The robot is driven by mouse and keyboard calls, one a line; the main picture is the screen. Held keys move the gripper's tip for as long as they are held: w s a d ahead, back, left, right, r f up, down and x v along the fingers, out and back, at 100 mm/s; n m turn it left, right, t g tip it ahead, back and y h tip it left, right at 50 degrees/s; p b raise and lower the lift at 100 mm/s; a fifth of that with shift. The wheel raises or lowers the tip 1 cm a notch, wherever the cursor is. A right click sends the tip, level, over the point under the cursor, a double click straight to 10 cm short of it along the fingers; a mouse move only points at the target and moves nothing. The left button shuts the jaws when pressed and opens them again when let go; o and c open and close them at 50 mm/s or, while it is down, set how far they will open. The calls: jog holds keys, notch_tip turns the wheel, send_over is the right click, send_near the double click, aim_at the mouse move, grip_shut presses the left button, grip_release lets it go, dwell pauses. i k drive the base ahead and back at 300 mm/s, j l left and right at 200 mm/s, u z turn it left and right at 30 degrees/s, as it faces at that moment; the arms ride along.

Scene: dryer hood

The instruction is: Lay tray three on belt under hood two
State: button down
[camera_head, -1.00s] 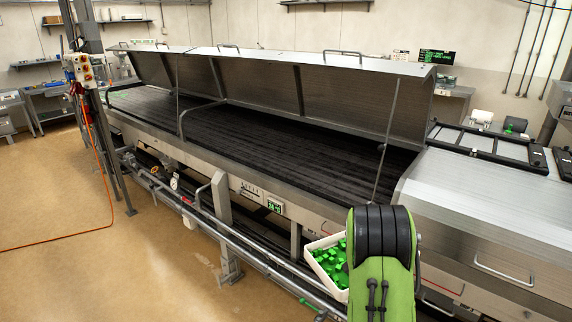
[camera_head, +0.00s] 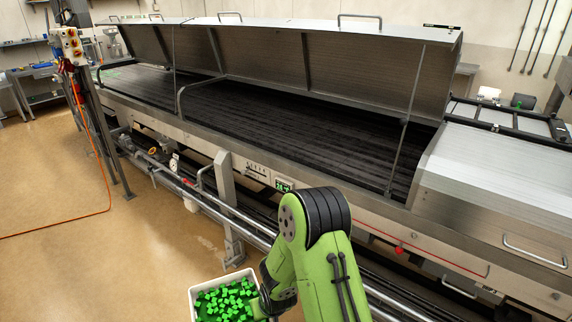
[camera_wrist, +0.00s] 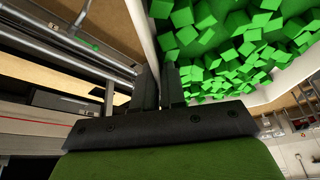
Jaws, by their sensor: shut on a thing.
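A white tray (camera_head: 194,297) full of small green cubes (camera_head: 225,302) is at the bottom of the head view, in front of the machine. The dark belt (camera_head: 300,125) runs along the machine under raised steel hoods (camera_head: 360,80). I cannot tell which hood is hood two.
Pipes (camera_head: 240,215) run along the machine's front. A closed steel cover (camera_head: 500,180) is at the right.

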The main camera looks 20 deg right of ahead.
aim_at(307, 147)
jog(key=i+j, duration=0.2)
jog(key=i, duration=0.2)
jog(key=i+j, duration=0.2)
jog(key=i, duration=0.2)
jog(key=i+j, duration=0.2)
jog(key=i, duration=0.2)
jog(key=i+j, duration=0.2)
jog(key=i, duration=0.2)
